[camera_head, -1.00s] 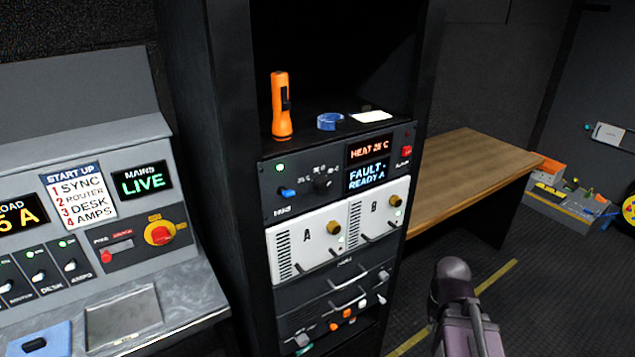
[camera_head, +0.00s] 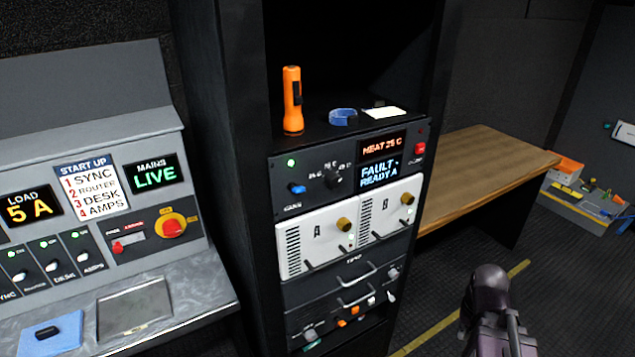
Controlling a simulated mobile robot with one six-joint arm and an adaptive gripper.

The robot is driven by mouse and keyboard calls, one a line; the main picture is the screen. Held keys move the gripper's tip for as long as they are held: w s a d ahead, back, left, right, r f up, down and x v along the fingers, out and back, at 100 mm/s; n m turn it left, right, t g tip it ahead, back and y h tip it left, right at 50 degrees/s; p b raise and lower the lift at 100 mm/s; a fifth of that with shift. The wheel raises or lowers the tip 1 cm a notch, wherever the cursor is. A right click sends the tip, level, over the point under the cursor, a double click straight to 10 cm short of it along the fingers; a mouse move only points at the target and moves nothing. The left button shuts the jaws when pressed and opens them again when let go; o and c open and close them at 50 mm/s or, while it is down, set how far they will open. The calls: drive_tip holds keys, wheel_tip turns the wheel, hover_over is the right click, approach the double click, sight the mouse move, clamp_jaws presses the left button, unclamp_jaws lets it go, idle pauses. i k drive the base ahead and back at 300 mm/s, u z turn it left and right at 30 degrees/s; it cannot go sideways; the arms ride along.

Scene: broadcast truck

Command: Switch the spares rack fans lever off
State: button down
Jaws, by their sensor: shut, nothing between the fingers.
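A blue lever (camera_head: 297,188) sits at the left of the dark upper panel (camera_head: 330,205) in the tall black rack. A small label below it is too blurred to read surely; it may be the fans lever. A green lamp (camera_head: 291,162) above it is lit. Which way the lever points is hard to tell. My arm shows only as a purple-grey link at the bottom right, apart from the rack. My gripper is not in view.
White modules A (camera_head: 317,240) and B (camera_head: 389,210) are below. A control desk (camera_head: 80,240) stands left, a wooden table (camera_head: 480,175) right.

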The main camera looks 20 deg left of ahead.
sight(299, 189)
drive_tip(key=z, duration=0.1)
drive_tip(key=k, duration=1.6)
drive_tip(key=u, duration=1.55)
drive_tip(key=i, duration=1)
drive_tip(key=u, duration=0.05)
